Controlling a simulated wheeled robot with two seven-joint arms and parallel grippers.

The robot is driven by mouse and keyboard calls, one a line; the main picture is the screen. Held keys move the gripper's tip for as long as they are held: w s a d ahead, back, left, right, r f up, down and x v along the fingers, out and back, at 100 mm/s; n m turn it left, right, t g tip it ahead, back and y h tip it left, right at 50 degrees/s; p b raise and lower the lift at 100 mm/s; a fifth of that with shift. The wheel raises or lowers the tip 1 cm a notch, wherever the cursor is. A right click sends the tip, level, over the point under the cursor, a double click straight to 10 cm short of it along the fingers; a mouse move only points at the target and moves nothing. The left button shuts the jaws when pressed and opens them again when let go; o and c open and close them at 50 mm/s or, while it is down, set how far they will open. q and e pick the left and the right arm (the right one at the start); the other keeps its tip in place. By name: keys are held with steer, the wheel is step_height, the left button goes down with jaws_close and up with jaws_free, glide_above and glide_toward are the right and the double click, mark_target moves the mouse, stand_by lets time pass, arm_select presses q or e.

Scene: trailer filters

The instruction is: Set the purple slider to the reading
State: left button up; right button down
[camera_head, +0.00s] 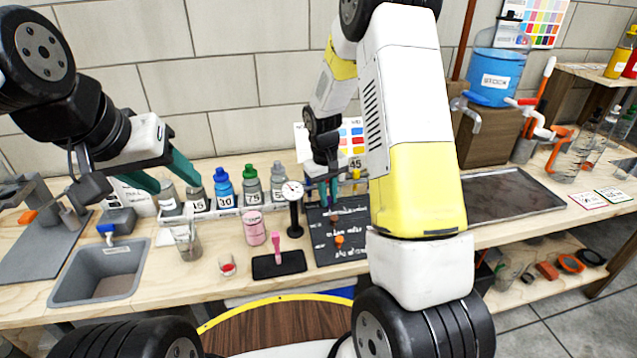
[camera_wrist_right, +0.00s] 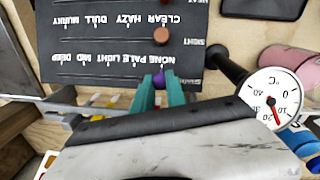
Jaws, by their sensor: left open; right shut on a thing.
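The purple slider (camera_wrist_right: 159,79) is a small knob on a black panel (camera_wrist_right: 95,40) with rows of printed words. My right gripper (camera_wrist_right: 159,84) is shut on it, one teal fingertip on each side. In the right wrist view the words are upside down; the slider is by the NONE end of the row NONE, PALE, LIGHT, MID, DEEP, near NONE and PALE. In the head view my right gripper (camera_head: 328,192) is at the panel's far edge (camera_head: 318,250), and my arm hides part of the panel. My left gripper (camera_head: 162,172) is open above the back-left bench, apart from the panel.
An orange-brown knob (camera_wrist_right: 162,35) sits on another panel row. A round °C dial (camera_head: 291,190) on a black stand is just left of the panel. Numbered bottles (camera_head: 224,188), a pink jar (camera_head: 254,228) and a black pad (camera_head: 278,265) are further left. A dark tray (camera_head: 510,195) lies right.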

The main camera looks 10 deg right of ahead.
mark_target(344, 204)
steer(key=shift+d, duration=0.1)
stand_by(0.7)
steer(key=d, duration=0.4)
steer(key=shift+w+d, duration=0.1)
steer(key=shift+d, duration=0.05)
steer(key=c, duration=1.3)
jaws_free()
steer(key=shift+c, duration=0.2)
step_height(344, 204, up, 8)
steer(key=shift+a, duration=0.35)
steer(key=shift+f, duration=0.1)
